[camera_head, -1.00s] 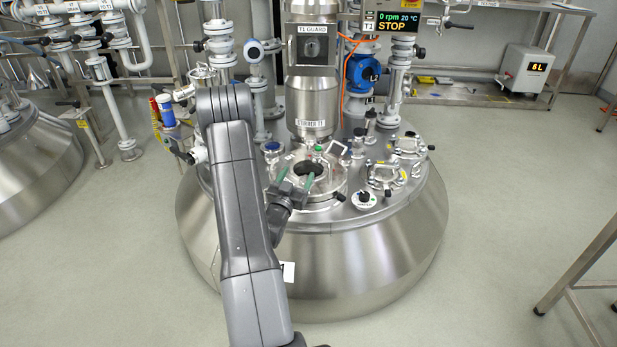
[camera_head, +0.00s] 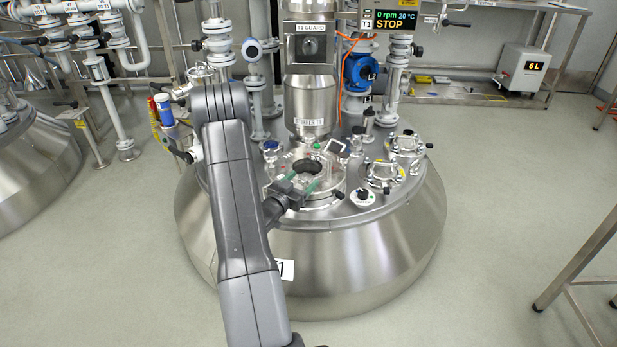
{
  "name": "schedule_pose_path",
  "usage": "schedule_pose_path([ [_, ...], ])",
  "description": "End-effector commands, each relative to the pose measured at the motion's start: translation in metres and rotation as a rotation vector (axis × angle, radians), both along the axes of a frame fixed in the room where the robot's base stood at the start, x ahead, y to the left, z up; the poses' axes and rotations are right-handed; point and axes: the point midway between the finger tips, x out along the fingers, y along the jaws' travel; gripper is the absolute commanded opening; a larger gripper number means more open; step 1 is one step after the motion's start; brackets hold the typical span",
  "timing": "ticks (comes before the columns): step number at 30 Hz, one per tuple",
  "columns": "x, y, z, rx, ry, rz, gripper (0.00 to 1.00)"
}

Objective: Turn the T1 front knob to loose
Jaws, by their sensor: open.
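The T1 vessel (camera_head: 330,270) is a broad steel dome with a round glass-and-metal lid (camera_head: 330,200) on top. My gripper (camera_head: 304,180) is over the front left part of this lid. Its two greenish fingers are apart, with nothing seen between them. A small dark knob (camera_head: 338,194) shows at the lid's front right rim, right of the fingers. A white dial with a black knob (camera_head: 362,197) sits further right. I cannot tell which of these is the front knob, or read any loose mark. My wrist may hide part of the lid's front rim.
The stirrer column (camera_head: 310,95) rises behind the lid. Clamped ports (camera_head: 383,174) stand to its right, and pipes and blue fittings (camera_head: 270,146) behind and left. The display (camera_head: 391,20) reads 0 rpm, 20 °C, STOP. Floor at right is clear up to a metal stand (camera_head: 575,270).

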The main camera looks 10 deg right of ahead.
Motion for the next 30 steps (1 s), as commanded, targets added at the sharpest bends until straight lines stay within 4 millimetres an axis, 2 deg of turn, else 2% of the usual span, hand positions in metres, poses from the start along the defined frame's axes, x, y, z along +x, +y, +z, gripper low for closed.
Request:
schedule_pose_path([
  [3,0.014,-0.016,-0.001,-0.001,-0.002,-0.002,0.68],
  [9,0.028,-0.03,-0.001,0.0,0.0,-0.001,0.68],
  [19,0.031,-0.032,0.0,-0.001,0.001,0.001,0.68],
  [20,0.031,-0.032,0.0,-0.001,0.001,0.001,0.66],
  [26,0.031,-0.032,0.0,-0.001,0.001,0.001,0.27],
  [27,0.031,-0.032,0.0,-0.001,0.001,0.0,0.23],
  [30,0.03,-0.032,0.0,-0.001,0.001,0.002,0.23],
])
